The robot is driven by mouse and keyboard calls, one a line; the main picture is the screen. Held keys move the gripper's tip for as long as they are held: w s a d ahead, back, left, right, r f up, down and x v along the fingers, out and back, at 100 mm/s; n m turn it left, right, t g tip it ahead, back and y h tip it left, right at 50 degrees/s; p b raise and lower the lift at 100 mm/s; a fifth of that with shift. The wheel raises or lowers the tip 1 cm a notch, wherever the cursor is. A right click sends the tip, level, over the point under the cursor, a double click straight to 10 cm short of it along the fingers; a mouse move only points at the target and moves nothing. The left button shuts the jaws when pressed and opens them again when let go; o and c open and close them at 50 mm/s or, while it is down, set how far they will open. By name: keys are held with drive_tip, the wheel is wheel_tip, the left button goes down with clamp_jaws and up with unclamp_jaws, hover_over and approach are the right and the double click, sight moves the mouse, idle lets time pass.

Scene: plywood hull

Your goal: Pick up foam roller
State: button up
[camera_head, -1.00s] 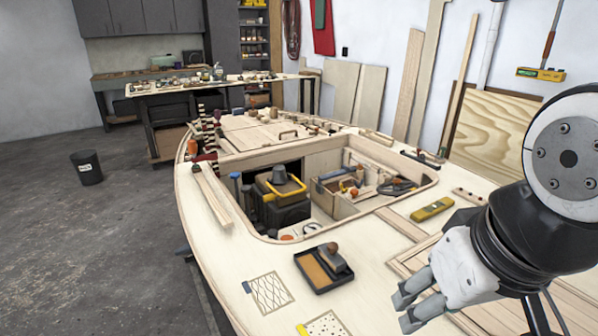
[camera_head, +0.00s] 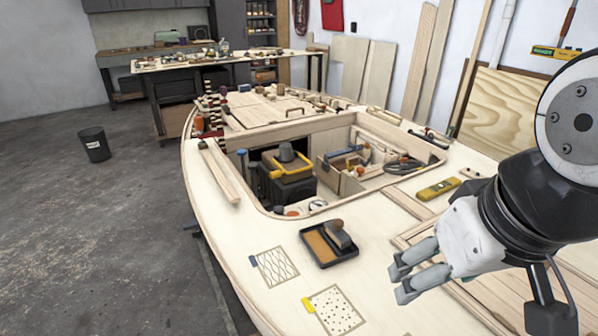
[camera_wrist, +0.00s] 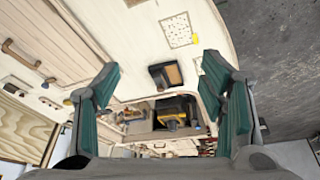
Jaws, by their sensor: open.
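My gripper (camera_head: 401,283) is open and empty above the plywood deck, at the right in the head view. In the wrist view its two green-padded fingers stand wide apart (camera_wrist: 162,65). A black tray (camera_head: 322,262) with a tan pad lies on the deck, left of my gripper. A dark tool with a brown wooden handle (camera_head: 339,234) rests at its far right side; I cannot tell whether this is the foam roller. The tray also shows between the fingers in the wrist view (camera_wrist: 154,77).
Behind the tray, a recessed opening (camera_head: 437,159) holds a black box with a yellow handle (camera_head: 292,168) and several tools. A yellow tool (camera_head: 438,188) lies on the deck at right. A black bin (camera_head: 94,145) stands on the floor. Clear deck surrounds the tray.

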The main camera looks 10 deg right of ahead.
drive_tip(key=o, duration=0.6)
drive_tip(key=w+n, duration=0.1)
drive_tip(key=w, duration=0.2)
drive_tip(key=w+r+n, duration=0.1)
drive_tip(key=w+n, duration=0.1)
drive_tip(key=w, duration=0.1)
drive_tip(key=w+n+g+b, duration=0.1)
drive_tip(key=w, duration=0.2)
drive_tip(key=shift+w+r+n+h, duration=0.15)
drive_tip(key=shift+w+n+h, duration=0.25)
drive_tip(key=shift+c, duration=0.2)
drive_tip(key=n+g+b, duration=0.3)
drive_tip(key=n, duration=1.2)
hover_over(337, 230)
wheel_tip(337, 230, down, 18)
drive_tip(key=shift+w+f+y, duration=0.15)
drive_tip(key=shift+f+y, duration=0.25)
drive_tip(key=shift+f, duration=0.2)
wheel_tip(337, 230, down, 8)
drive_tip(key=shift+r, duration=0.2)
drive_tip(key=shift+w+d+f+p, duration=0.15)
drive_tip(key=shift+f+p, duration=0.25)
drive_tip(key=shift+f, duration=2.35)
